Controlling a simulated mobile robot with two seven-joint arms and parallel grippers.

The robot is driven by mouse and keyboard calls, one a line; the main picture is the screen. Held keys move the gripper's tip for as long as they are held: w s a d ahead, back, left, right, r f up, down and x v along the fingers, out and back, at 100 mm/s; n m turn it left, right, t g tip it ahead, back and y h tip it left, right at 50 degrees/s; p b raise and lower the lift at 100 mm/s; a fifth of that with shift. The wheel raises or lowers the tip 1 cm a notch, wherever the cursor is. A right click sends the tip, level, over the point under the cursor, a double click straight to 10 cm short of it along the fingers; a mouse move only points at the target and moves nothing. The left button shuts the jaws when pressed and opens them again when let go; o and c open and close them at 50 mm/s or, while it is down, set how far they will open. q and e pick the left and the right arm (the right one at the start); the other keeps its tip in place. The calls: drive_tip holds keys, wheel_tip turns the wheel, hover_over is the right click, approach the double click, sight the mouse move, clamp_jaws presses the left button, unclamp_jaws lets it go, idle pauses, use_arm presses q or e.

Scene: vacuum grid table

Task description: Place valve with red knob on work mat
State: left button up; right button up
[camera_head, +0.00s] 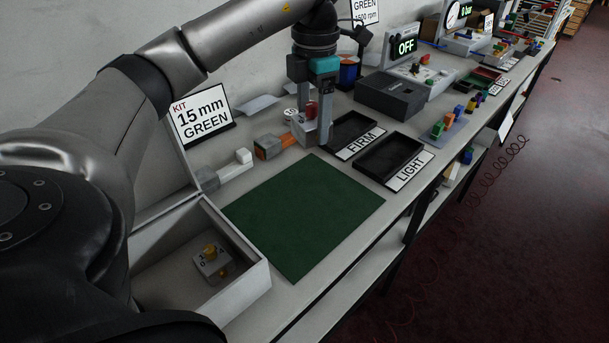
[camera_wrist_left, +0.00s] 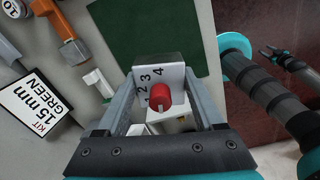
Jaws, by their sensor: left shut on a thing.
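The valve with the red knob (camera_wrist_left: 161,97) is a pale block with numbers on its face. My left gripper (camera_head: 313,118) is shut on it, one finger on each side in the left wrist view. In the head view its red knob (camera_head: 311,109) shows between the fingers, beyond the far edge of the work mat. The work mat (camera_head: 304,213) is a flat, bare green rectangle; part of it shows in the left wrist view (camera_wrist_left: 150,28). My right gripper (camera_wrist_left: 285,60) seems to show small at the right of that view, its jaws unclear.
An open box (camera_head: 262,280) left of the mat holds a block with a yellow knob (camera_head: 211,260). Black trays stand by the FIRM (camera_head: 361,143) and LIGHT (camera_head: 411,170) signs. An orange-grey part (camera_head: 272,146) and a kit sign (camera_head: 203,115) stand behind the mat.

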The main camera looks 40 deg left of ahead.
use_arm(q)
drive_tip(key=a+n, duration=0.1)
drive_tip(key=n, duration=0.2)
drive_tip(key=shift+a+r, duration=0.1)
drive_tip(key=shift+a, duration=0.25)
drive_tip(key=b, duration=0.3)
hover_over(305, 204)
wheel_tip(305, 204, down, 15)
drive_tip(key=shift+r, duration=0.1)
drive_tip(key=shift+f, duration=0.9)
wheel_tip(305, 204, down, 3)
drive_tip(key=shift+f+b, duration=0.15)
drive_tip(key=shift+b, duration=0.45)
drive_tip(key=shift+f, duration=0.1)
drive_tip(key=o, duration=1.5)
drive_tip(key=shift+d, duration=0.1)
use_arm(e)
drive_tip(key=f, duration=0.1)
drive_tip(key=w+f, duration=0.1)
drive_tip(key=w+d+f, duration=0.1)
drive_tip(key=f, duration=0.1)
drive_tip(key=shift+d+f, duration=0.1)
drive_tip(key=shift+s, duration=0.1)
